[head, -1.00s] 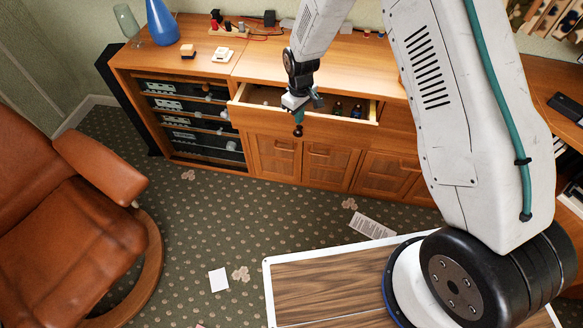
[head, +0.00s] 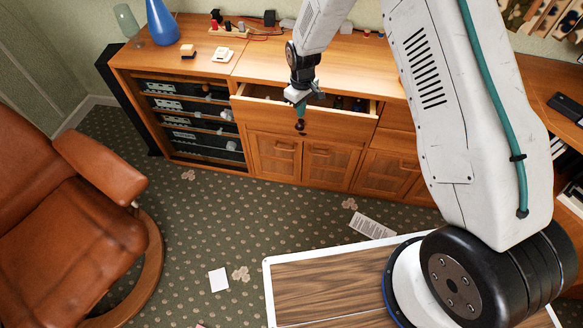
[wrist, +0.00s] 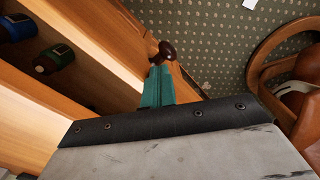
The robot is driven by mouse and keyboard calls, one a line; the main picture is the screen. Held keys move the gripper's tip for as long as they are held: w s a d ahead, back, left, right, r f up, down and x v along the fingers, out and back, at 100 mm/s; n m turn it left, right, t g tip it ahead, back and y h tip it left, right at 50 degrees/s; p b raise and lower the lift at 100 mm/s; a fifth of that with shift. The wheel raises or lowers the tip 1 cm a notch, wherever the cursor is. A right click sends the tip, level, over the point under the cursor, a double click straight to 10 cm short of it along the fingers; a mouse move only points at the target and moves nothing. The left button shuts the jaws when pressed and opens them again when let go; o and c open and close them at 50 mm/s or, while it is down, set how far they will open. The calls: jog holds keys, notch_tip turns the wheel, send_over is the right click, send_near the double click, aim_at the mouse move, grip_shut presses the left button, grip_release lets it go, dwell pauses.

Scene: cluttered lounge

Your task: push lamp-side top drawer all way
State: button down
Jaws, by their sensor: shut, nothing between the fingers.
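The top drawer (head: 300,119) of the wooden sideboard is partly open, with a narrow gap showing behind its front. A dark round knob (head: 300,126) sits on that front; it also shows in the wrist view (wrist: 166,51). My gripper (head: 301,108) is shut and empty, with teal fingers at the drawer front just above the knob. In the wrist view, the teal fingers (wrist: 157,88) reach close to the knob; whether they touch it or the wood is unclear. Inside the drawer lie dark bottles, one with a green label (wrist: 54,58).
A blue vase-shaped object (head: 162,24) and small items stand on the sideboard top (head: 200,62). Open shelves with electronic units (head: 195,122) are left of the drawer. A brown leather chair (head: 70,200) stands at the left.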

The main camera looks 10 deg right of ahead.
jog(key=shift+w, duration=0.15)
jog(key=shift+w+d, duration=0.3)
jog(key=shift+w, duration=0.45)
jog(key=shift+w+d, duration=0.25)
jog(key=shift+w, duration=0.5)
jog(key=shift+w+d, duration=0.3)
jog(key=shift+w, duration=0.45)
jog(key=shift+w+d, duration=0.1)
jog(key=shift+w, duration=0.15)
jog(key=shift+w+d, duration=0.2)
jog(key=shift+w, duration=0.35)
jog(key=shift+w+d, duration=0.2)
jog(key=shift+w, duration=0.35)
notch_tip(320, 180, up, 7)
jog(key=s, duration=0.1)
jog(key=shift+s+a, duration=0.2)
jog(key=shift+a, duration=0.05)
